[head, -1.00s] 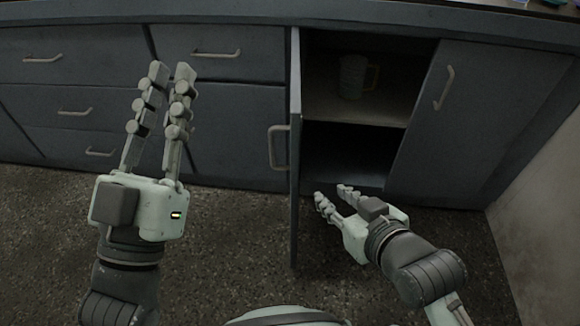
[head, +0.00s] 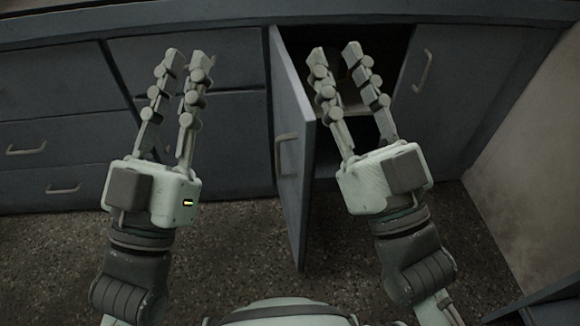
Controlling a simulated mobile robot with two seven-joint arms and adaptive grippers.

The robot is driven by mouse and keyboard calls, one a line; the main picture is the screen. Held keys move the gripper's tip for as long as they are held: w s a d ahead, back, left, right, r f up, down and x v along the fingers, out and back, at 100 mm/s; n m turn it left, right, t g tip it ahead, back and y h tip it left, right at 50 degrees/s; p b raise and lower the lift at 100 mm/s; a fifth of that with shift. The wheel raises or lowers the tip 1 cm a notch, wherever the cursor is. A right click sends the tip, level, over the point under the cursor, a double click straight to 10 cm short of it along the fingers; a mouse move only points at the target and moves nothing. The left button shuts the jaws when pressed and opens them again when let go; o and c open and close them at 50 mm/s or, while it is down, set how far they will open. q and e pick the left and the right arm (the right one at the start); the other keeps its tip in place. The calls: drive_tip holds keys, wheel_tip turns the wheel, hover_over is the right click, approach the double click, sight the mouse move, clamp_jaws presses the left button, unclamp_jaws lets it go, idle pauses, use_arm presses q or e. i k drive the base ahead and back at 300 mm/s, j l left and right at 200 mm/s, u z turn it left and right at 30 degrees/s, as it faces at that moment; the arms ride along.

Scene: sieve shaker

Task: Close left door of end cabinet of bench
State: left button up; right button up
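The left door (head: 292,100) of the end cabinet stands open, jutting out toward me from its left edge. Its outer face and pale bar handle (head: 287,153) show. The dark cabinet opening (head: 385,45) shows to the right of the door. My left gripper (head: 185,56) is open and empty, pointing up the picture, left of the door and apart from it. My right gripper (head: 334,52) is open and empty, just right of the door in the picture, in front of the opening. It hides much of the inside. I cannot tell whether it touches the door.
The right door (head: 450,95) of the cabinet is shut, with a bar handle (head: 422,70). Shut drawers (head: 50,150) fill the bench at left. A pale wall (head: 530,180) closes off the right side. The speckled floor (head: 240,245) in front is clear.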

sight(296, 129)
drive_tip(key=j+z, duration=0.45)
drive_tip(key=j, duration=0.2)
drive_tip(key=k+j, duration=0.1)
drive_tip(key=j, duration=0.2)
drive_tip(key=k+j+z, duration=0.1)
drive_tip(key=j, duration=0.2)
drive_tip(key=k+j+z, duration=0.1)
drive_tip(key=j, duration=0.2)
